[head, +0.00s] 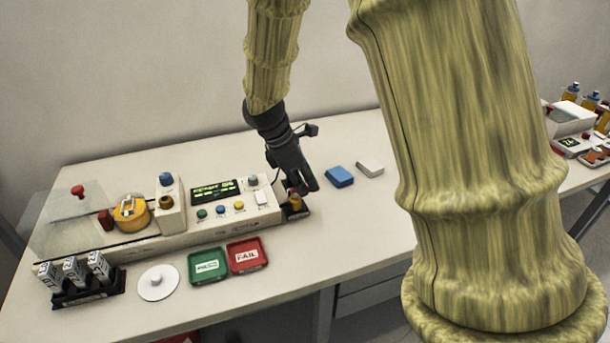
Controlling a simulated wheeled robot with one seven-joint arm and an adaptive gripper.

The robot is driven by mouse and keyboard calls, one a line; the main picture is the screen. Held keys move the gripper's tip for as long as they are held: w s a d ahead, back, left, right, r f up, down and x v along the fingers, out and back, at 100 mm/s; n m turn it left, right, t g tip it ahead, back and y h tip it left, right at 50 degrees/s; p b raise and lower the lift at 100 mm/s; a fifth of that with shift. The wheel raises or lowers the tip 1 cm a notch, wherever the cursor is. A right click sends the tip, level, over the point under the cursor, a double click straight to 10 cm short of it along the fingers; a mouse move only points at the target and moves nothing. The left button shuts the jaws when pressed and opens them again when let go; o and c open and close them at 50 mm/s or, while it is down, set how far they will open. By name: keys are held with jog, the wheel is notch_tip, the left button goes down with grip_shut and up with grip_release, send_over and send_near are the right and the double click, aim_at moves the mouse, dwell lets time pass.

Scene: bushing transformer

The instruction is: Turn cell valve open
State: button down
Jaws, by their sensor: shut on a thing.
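My gripper (305,188) points down at the right end of the white test unit (150,243). It is shut on a small orange piece with a reddish top (294,203), which stands in a dark holder (302,214). The fingers hide part of this piece, and I cannot tell whether it is the cell valve or which way it is turned. A blue knob (166,179) sits on the unit's upright block, beside a yellow round part (131,212). A red knob (78,191) tops the clear cover at the left.
The unit has a lit display (214,191) and several coloured buttons. In front are a green tray (208,265), a red FAIL tray (247,255), a white disc (158,282) and a black rack (84,287). A blue block (339,176) and white block (370,168) lie right of my gripper.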

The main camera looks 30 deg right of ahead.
jog(key=m+p, duration=0.1)
jog(key=m+g+p, duration=0.1)
jog(key=p, duration=0.1)
jog(key=m+p, duration=0.1)
jog(key=shift+s+a+r+m+y, duration=0.15)
jog(key=shift+s+r+m+y, duration=0.15)
jog(key=shift+r, duration=0.1)
jog(key=m+p, duration=0.1)
jog(key=m+g+y+p, duration=0.1)
jog(key=m+p, duration=0.2)
jog(key=shift+s+a+f+m+p, duration=0.1)
jog(key=shift+s+a+m+p, duration=0.2)
jog(key=shift+a, duration=0.1)
jog(key=m+y+p, duration=0.1)
jog(key=m+p, duration=0.1)
jog(key=m, duration=0.1)
jog(key=shift+a+m+g+y, duration=0.3)
jog(key=shift+a+g+y, duration=0.1)
jog(key=shift+a+f+m+y+p, duration=0.15)
jog(key=shift+m+y+p, duration=0.15)
jog(key=shift+m, duration=0.45)
jog(key=shift+a+r+m+y+p, duration=0.1)
jog(key=shift+a+m+y+p, duration=0.15)
jog(key=shift+m+p, duration=0.35)
jog(key=shift+a+f+m+y+p, duration=0.1)
jog(key=shift+m+y+p, duration=0.15)
jog(key=shift+m, duration=0.6)
